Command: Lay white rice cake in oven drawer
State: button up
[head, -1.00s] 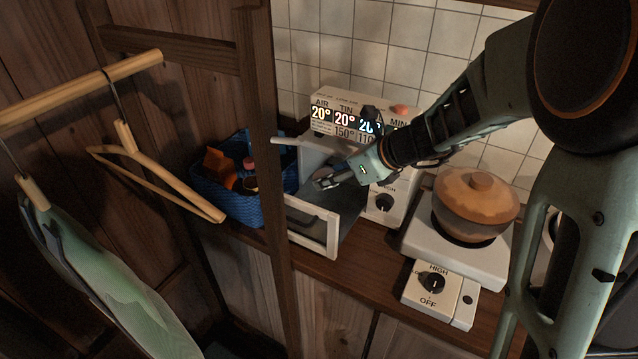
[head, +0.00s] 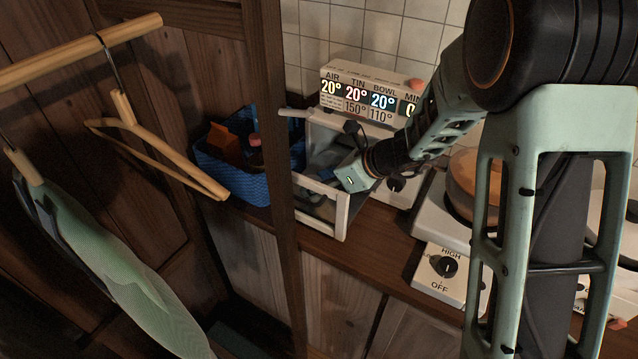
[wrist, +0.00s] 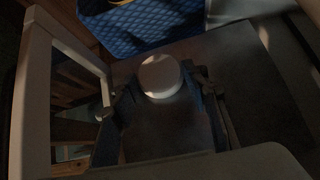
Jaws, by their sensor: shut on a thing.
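The white rice cake (wrist: 160,76) is a pale round disc in the wrist view. My gripper (wrist: 163,92) is shut on it, with a dark finger on each side. In the head view my gripper (head: 338,178) reaches down into the pulled-out oven drawer (head: 341,218), behind its pale front frame. The rice cake is not clearly visible there. The drawer's frame (wrist: 38,90) stands at the left in the wrist view, with its dark floor below the cake. I cannot tell whether the cake touches the floor. The white oven (head: 350,125) stands behind the drawer.
A blue basket (head: 235,188) stands left of the drawer, behind a wooden post (head: 278,150). A lidded pot (head: 462,180) sits on a burner at the right, partly hidden by my arm. Wooden hangers (head: 165,155) hang at the left.

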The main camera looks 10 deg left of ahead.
jog(key=shift+f, duration=0.2)
jog(key=o, duration=1.1)
jog(key=shift+r, duration=0.1)
jog(key=shift+r, duration=0.2)
jog(key=p+v, duration=0.1)
jog(key=v, duration=1.1)
jog(key=shift+f+p, duration=0.1)
jog(key=shift+p, duration=0.3)
